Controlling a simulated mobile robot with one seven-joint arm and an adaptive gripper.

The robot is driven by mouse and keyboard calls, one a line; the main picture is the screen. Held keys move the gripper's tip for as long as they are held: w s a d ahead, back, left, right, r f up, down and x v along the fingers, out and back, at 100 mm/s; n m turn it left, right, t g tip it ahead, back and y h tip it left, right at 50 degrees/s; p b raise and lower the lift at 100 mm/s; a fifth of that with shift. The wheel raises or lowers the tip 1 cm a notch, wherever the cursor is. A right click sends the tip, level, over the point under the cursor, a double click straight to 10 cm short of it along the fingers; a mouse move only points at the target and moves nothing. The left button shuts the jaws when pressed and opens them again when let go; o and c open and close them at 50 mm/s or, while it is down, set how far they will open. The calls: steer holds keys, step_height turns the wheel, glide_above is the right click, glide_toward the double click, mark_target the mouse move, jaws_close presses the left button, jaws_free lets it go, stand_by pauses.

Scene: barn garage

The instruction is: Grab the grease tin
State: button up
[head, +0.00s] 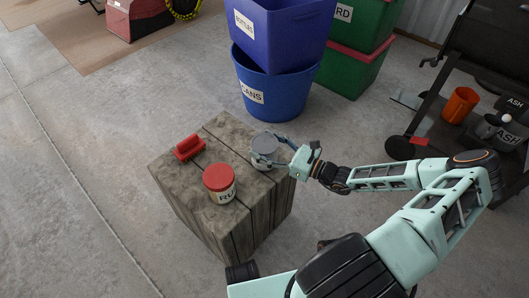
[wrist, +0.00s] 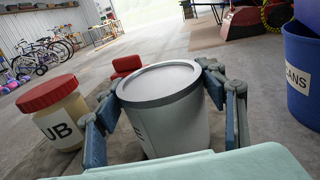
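The grease tin is most likely the grey tin (head: 264,146) with a flat grey lid at the back right of the wooden block's top. It stands upright in the wrist view (wrist: 165,105), where only part of its label shows. My gripper (head: 268,150) reaches in from the right with its fingers on either side of the tin. In the wrist view the two blue-grey fingers (wrist: 163,90) flank the tin, very close to its sides. I cannot tell whether both press on it.
A red-lidded jar (head: 220,184) stands near the tin on the wooden block (head: 222,239), left of my gripper in the wrist view. A red object (head: 188,148) lies at the block's left. Blue bins (head: 270,88) stand behind. A dark cart (head: 440,115) is at right. Floor at left is clear.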

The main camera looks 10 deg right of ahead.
steer(key=c, duration=0.9)
steer(key=shift+r, duration=0.15)
steer(key=shift+c, duration=0.2)
